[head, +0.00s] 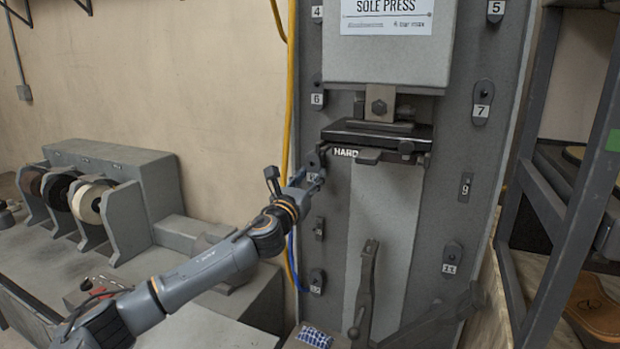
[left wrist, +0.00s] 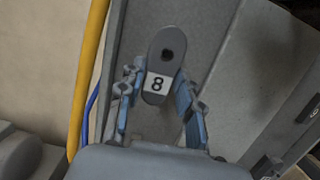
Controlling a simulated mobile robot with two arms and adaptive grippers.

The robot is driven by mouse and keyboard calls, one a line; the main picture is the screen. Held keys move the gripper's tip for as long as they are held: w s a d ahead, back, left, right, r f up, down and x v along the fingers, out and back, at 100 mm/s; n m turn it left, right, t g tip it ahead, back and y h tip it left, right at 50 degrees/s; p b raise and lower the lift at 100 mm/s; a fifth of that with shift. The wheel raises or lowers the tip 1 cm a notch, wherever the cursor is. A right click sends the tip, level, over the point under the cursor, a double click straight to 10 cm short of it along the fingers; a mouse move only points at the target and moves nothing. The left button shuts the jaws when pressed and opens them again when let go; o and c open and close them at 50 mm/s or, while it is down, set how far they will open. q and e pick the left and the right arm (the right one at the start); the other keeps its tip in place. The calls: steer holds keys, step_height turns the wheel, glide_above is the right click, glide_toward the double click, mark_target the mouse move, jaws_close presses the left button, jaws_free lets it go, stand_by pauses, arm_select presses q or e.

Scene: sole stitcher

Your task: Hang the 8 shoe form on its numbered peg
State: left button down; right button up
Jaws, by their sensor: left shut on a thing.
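The 8 shoe form (left wrist: 158,66) is a grey, sole-shaped plate with a white 8 label and a dark round hole near its top. It stands upright between the blue-padded fingers of my left gripper (left wrist: 157,88), which is shut on it. In the head view my left gripper (head: 315,177) is at the left side of the press panel, below the 6 form. The 8 form (head: 313,160) is partly hidden there. I cannot tell whether a peg is in its hole or whether it touches the panel. My right gripper is not in view.
The 7 form (head: 482,102) and 11 form (head: 452,258) hang on the right. The press head (head: 375,133) juts out beside my gripper. A yellow pipe (head: 290,90) runs along the panel's left edge.

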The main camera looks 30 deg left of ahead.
arm_select(q)
steer(key=shift+x, duration=1.05)
stand_by(0.4)
steer(key=shift+f, duration=0.1)
steer(key=c, duration=0.8)
jaws_free()
steer(key=shift+s, duration=0.1)
steer(key=shift+f, duration=0.15)
steer(key=v, duration=1.2)
steer(key=shift+d, duration=0.1)
